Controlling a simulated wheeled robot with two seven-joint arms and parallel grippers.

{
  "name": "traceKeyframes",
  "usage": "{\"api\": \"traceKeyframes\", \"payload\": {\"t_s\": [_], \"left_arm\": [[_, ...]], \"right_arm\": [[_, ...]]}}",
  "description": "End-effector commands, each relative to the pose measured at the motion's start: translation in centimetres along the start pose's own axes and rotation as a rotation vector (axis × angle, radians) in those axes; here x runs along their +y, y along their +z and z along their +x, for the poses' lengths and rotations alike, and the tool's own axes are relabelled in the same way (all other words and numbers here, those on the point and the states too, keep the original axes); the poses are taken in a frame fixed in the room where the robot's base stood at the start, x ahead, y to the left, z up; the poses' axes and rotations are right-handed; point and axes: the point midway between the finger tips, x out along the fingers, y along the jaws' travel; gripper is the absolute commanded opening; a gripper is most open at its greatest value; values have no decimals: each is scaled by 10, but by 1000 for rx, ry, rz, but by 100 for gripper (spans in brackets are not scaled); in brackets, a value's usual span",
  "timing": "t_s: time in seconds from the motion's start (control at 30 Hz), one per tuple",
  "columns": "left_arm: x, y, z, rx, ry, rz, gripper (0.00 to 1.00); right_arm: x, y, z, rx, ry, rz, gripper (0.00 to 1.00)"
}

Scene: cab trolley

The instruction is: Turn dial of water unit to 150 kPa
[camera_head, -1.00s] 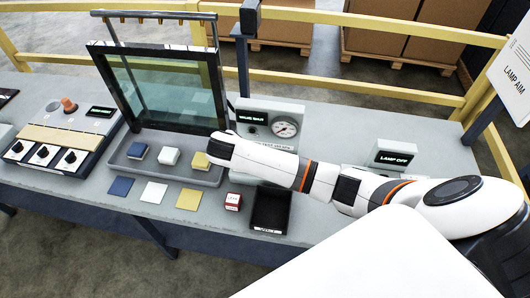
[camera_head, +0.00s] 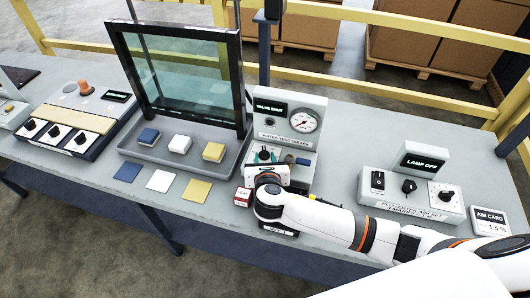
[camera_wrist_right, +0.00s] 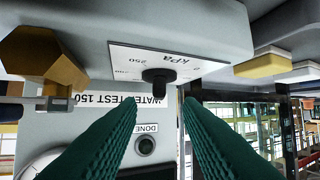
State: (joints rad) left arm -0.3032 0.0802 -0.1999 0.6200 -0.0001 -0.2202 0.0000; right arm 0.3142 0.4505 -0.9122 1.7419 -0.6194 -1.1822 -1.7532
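The water unit (camera_head: 292,107) stands at mid-table with a "VALVE SHUT" display and a round gauge (camera_head: 304,121). In the right wrist view its black dial (camera_wrist_right: 158,76) sits on a white plate marked kPa, with 250 readable; the dial's setting cannot be read. My right gripper (camera_head: 264,167) is at the front of the unit. In the right wrist view its green fingers (camera_wrist_right: 159,104) are apart, with the dial just ahead of the gap between their tips; I see no grip on it. My left gripper is not in view.
A "DONE" button (camera_wrist_right: 146,146) and a brass hexagonal part (camera_wrist_right: 45,62) are close to the fingers. The red-and-white leak block (camera_head: 243,196) lies left of my gripper. The lamp unit (camera_head: 412,193) stands right; a glass pane (camera_head: 185,75) stands left.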

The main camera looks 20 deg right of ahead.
Motion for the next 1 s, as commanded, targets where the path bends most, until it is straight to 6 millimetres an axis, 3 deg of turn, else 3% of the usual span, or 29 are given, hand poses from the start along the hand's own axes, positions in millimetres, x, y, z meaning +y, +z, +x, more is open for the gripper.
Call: {"api": "traceKeyframes", "payload": {"t_s": [0.23,0.6,0.8,1.0], "left_arm": [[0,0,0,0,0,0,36],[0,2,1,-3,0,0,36],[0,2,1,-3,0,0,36],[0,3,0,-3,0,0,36]], "right_arm": [[0,0,32,0,1,0,33],[0,0,38,-1,0,1,33],[0,0,38,-1,1,1,2],[0,0,37,-1,3,2,0]]}}
